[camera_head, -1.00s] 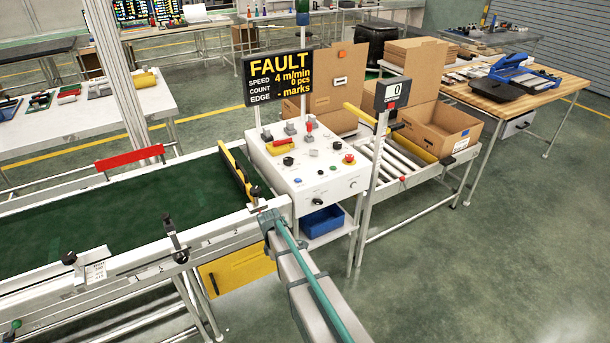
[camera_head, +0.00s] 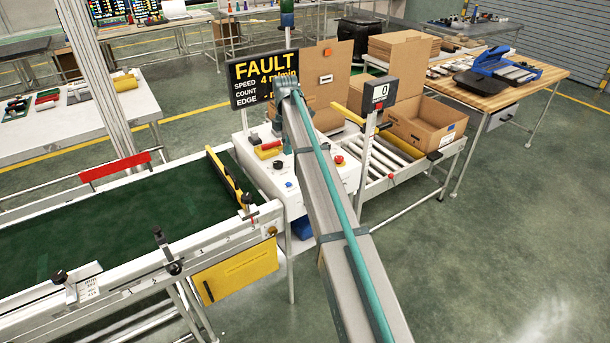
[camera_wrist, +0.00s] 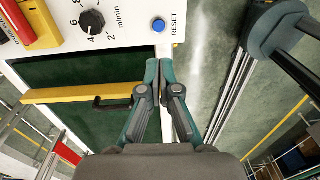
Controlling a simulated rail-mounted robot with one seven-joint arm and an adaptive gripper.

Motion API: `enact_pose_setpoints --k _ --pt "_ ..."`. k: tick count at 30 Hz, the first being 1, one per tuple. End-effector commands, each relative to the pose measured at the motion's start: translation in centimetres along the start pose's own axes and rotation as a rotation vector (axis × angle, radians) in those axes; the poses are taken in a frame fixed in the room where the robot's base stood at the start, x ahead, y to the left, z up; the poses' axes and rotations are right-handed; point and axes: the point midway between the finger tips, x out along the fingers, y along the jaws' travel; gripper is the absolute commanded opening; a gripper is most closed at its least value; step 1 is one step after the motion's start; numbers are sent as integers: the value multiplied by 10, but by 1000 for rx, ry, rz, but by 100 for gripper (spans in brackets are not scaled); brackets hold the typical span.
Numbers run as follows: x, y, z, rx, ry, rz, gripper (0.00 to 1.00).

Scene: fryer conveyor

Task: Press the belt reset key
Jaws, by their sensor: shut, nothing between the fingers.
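In the wrist view, a round blue key (camera_wrist: 158,25) sits near the edge of the white control panel (camera_wrist: 130,30), beside the printed word RESET. My gripper (camera_wrist: 153,66) is shut and empty. Its fingertips appear just below the blue key in the picture, with the key uncovered; the height gap is hard to judge. In the head view, the blue key (camera_head: 289,184) shows small on the white control box (camera_head: 265,180). My arm crosses in front of the box's right part, and I cannot make out the fingers there. The display (camera_head: 262,78) reads FAULT.
A black speed knob (camera_wrist: 92,21) is left of the key, with a red and yellow part (camera_wrist: 42,22) farther left. The green belt (camera_head: 120,235) with a yellow rail (camera_head: 228,175) lies left of the box. A counter post (camera_head: 378,95) and roller track stand right.

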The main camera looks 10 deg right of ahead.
Motion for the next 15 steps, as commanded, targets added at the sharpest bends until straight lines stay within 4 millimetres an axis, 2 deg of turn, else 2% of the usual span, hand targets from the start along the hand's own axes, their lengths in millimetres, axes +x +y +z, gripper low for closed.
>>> enact_pose_setpoints --k 4,15 --pt "-9 4 -3 -22 8 3 0" --pt "-6 4 -3 -21 7 3 0"
